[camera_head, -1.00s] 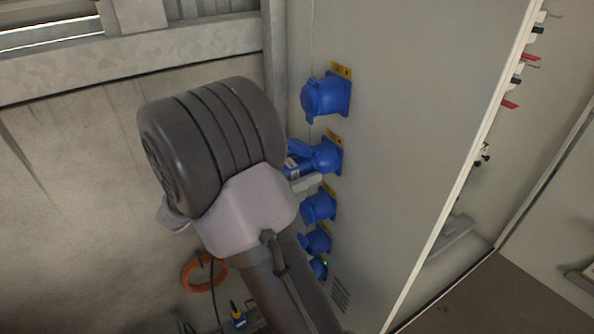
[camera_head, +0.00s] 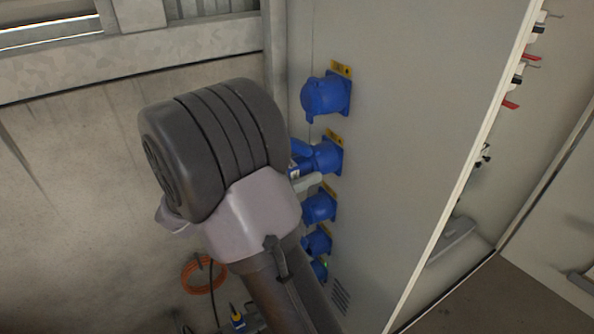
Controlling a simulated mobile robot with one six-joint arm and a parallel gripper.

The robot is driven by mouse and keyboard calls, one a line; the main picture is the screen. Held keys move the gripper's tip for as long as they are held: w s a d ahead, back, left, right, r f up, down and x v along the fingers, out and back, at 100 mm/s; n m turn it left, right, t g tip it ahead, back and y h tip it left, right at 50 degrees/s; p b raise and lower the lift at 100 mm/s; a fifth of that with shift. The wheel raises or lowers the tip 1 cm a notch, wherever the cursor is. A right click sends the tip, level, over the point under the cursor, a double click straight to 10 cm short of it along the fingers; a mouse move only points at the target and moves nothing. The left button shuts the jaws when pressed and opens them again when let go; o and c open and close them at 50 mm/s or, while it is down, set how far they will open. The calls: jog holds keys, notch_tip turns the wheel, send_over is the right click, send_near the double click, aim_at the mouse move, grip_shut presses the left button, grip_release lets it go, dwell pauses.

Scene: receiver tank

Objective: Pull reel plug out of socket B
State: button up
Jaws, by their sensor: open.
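A column of blue sockets is mounted on the grey cabinet side. The second socket from the top (camera_head: 327,157) has its lid raised, and part of a blue plug with a pale label (camera_head: 294,170) shows at its left. The letters on the yellow plates are too small to read, so I cannot tell for sure which is socket B. My gripper (camera_head: 308,182) shows only as a pale grey finger part just below that plug. My dark arm joint hides the rest of it and most of the plug. The jaws are open; I cannot see whether they touch the plug.
A closed blue socket (camera_head: 325,95) is above, and more sockets (camera_head: 319,208) are below, one beside a green light. An orange cable coil (camera_head: 204,275) hangs low on the wall. A yellow and blue connector (camera_head: 238,317) is at the bottom. The cabinet edge (camera_head: 465,165) stands right.

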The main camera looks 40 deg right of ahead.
jog(key=shift+c, duration=0.4)
grip_shut()
jog(key=shift+a, duration=0.2)
jog(key=shift+v, duration=2.85)
jog(key=c, duration=0.6)
grip_release()
grip_shut()
